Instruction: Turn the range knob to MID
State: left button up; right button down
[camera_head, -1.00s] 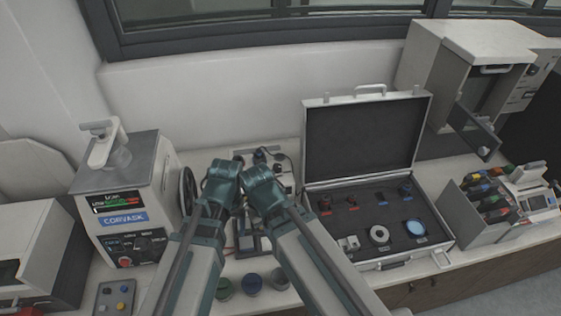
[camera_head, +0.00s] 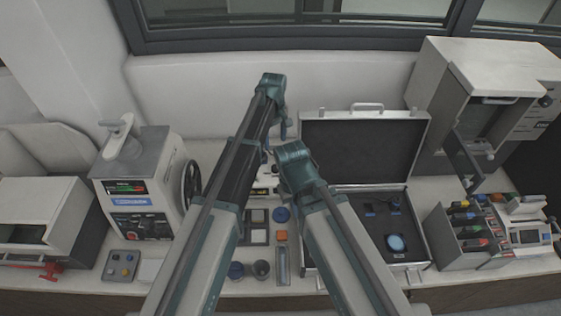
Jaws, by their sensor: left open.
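The mounting press (camera_head: 145,180) stands at the left with a blue label on its front. Its dark lower panel (camera_head: 140,226) carries small knobs and a red button. The range knob cannot be told apart there, and the marks are too small to read. My left gripper (camera_head: 284,128) is open, up at the back centre by the case lid, well to the right of the press and apart from it. My right arm's teal joint (camera_head: 294,165) is in front of the case; the right gripper's fingers are hidden.
An open case (camera_head: 365,150) with dark foam stands right of centre. A button box (camera_head: 122,266) sits before the press, and a handwheel (camera_head: 191,183) is on its right side. Small round pots (camera_head: 261,269) stand at the front centre. A cabinet (camera_head: 490,85) fills the back right.

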aim_at(275, 166)
pick_arm(q)
jog(key=shift+a+f, duration=0.1)
jog(key=shift+f, duration=0.1)
notch_tip(275, 166, down, 14)
jog(key=b, duration=1.4)
jog(key=shift+r, duration=0.2)
grip_shut()
